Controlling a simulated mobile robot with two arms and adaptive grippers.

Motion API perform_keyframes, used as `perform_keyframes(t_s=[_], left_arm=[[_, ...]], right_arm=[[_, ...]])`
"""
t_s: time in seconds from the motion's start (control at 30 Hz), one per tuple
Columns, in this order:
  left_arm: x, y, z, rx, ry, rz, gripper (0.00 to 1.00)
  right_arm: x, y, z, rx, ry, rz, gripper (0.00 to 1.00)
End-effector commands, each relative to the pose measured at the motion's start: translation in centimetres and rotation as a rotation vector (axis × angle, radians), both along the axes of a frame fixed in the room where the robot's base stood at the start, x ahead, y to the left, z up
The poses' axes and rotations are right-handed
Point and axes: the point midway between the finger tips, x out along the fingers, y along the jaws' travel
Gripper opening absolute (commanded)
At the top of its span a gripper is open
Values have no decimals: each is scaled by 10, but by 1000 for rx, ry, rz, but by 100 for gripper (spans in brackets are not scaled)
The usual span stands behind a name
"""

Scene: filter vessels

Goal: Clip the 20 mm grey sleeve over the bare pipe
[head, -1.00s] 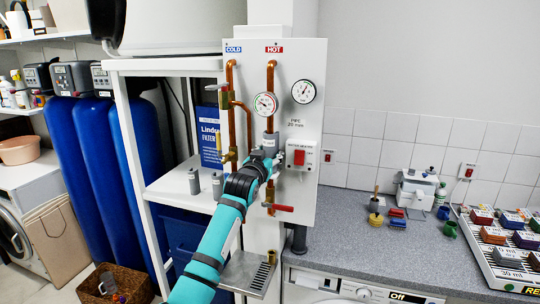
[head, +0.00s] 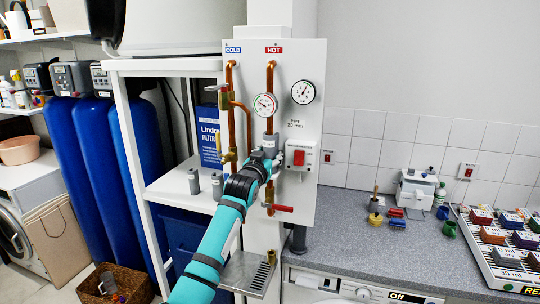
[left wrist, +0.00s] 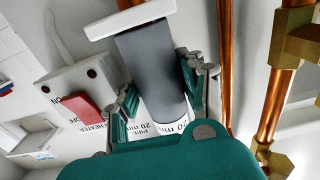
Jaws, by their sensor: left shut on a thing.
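The grey sleeve (head: 270,139) is in line with the copper hot pipe (head: 270,95) on the white panel. My left gripper (head: 268,160) is shut on it, with a finger on each side. The left wrist view shows the sleeve (left wrist: 150,62) between the fingers of this gripper (left wrist: 160,95), with a "20 mm" label at its near end and a white bar across its far end. Copper shows just beyond that bar. The sleeve hides the pipe behind it, so I cannot tell if it is fully seated. My right gripper is out of view.
The panel (head: 312,205) carries the cold pipe (head: 231,125), gauges, a red switch (head: 299,157) and a red-handled valve (head: 282,208) below the gripper. Two grey sleeves (head: 194,181) (head: 217,186) stand on the white shelf. The worktop (head: 345,225) at right is partly clear.

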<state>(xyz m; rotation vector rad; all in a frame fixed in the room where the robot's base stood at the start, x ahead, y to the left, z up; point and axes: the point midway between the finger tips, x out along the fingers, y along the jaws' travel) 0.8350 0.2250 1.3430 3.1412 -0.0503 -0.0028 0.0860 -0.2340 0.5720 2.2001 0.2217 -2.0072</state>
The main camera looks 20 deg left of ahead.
Motion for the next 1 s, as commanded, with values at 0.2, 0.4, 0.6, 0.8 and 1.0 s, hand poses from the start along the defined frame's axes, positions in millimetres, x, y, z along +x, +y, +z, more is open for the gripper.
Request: perform_keyframes(t_s=[0.2,0.4,0.6,0.8,1.0], left_arm=[[0,0,-1,0,0,0,18],[0,0,-1,0,0,0,44],[0,0,-2,0,0,-1,67],[0,-1,-2,0,1,-2,67],[-4,-1,-2,0,0,-2,67]], right_arm=[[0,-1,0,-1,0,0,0],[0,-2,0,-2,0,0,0],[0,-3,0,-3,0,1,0],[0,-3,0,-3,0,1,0],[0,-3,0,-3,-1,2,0]])
